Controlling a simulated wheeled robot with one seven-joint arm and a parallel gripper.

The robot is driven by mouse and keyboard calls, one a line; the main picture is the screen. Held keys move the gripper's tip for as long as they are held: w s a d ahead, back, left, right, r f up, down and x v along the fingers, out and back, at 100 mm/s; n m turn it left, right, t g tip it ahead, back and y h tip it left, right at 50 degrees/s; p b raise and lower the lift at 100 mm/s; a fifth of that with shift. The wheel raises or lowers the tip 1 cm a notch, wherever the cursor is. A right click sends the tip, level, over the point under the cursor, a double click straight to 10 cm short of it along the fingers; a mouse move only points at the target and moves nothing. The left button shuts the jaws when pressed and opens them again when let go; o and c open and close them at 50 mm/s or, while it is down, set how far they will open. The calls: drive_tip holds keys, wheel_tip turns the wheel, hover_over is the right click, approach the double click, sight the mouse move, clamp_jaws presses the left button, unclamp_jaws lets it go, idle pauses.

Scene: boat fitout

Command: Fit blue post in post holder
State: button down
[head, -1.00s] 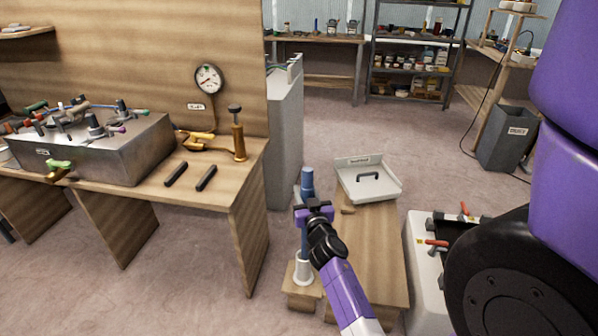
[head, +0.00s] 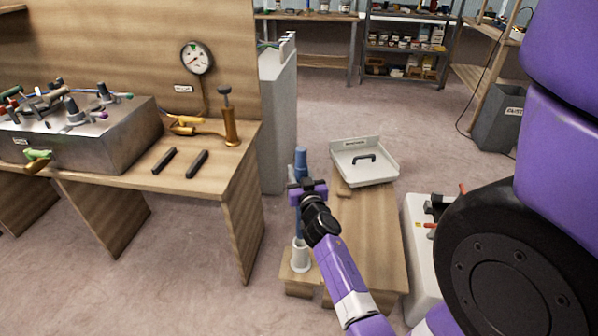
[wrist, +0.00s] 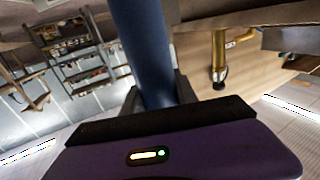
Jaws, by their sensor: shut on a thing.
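The blue post (head: 301,163) stands about upright in the head view, and my gripper (head: 306,188) is shut on it. It also shows in the wrist view (wrist: 142,45), running up between the fingers. The white post holder (head: 301,257) stands on a low wooden step directly below. The lower part of the post shows beside my wrist and reaches down to the holder's top. Whether its end is inside the holder or just above it I cannot tell. My gripper and wrist hide part of the post's middle.
A low wooden bench (head: 366,240) stands right of the holder, with a white tray (head: 365,162) at its far end. A workbench (head: 222,165) with a metal box and a brass pump is at left. A white case (head: 424,270) stands at right. Open floor lies behind.

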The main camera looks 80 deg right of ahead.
wheel_tip(320, 180, down, 17)
drive_tip(key=b, duration=1.7)
drive_tip(key=shift+r, duration=0.2)
idle(2.4)
drive_tip(key=shift+f+b, duration=0.15)
drive_tip(key=shift+b, duration=0.15)
drive_tip(key=c, duration=0.9)
unclamp_jaws()
drive_tip(key=shift+f, duration=0.15)
drive_tip(key=shift+s+a, duration=0.1)
drive_tip(key=shift+a, duration=0.05)
